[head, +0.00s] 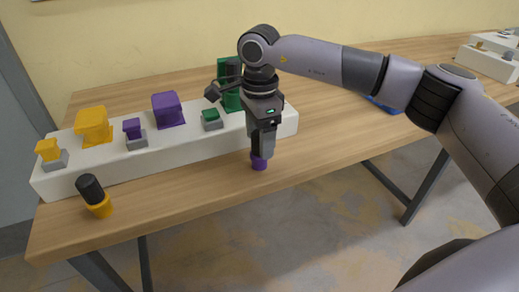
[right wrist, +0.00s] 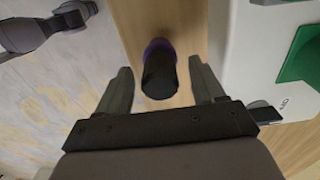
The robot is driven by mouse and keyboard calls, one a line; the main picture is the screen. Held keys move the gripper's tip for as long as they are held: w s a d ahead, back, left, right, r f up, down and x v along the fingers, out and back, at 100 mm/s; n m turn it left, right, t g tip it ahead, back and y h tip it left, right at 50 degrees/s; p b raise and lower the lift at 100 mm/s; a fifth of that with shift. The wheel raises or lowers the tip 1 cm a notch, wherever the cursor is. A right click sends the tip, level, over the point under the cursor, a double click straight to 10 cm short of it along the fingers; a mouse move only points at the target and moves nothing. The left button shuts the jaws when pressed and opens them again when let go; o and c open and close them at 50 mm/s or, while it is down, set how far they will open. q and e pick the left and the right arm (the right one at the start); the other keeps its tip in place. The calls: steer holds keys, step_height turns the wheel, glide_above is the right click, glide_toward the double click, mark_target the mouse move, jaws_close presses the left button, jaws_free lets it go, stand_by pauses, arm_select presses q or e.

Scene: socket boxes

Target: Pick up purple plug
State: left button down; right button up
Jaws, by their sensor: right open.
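The purple plug (head: 259,163) stands on the wooden table, close in front of the white socket box. In the head view only its purple lower part shows below my right gripper (head: 262,150). In the right wrist view the plug (right wrist: 159,72) shows its dark top and purple base. The right gripper (right wrist: 166,80) is open, pointing down, with one finger on each side of the plug and a gap on both sides. My left gripper is not in view.
The white socket box (head: 62,181) carries yellow, purple and green parts. A yellow plug with a black handle (head: 92,193) leans at the table's front left. A blue item (head: 384,107) lies behind my right arm. The table's front edge is close to the purple plug.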

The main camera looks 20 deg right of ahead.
steer(key=c, duration=1.2)
step_height(320, 180, up, 20)
steer(key=shift+p, duration=0.75)
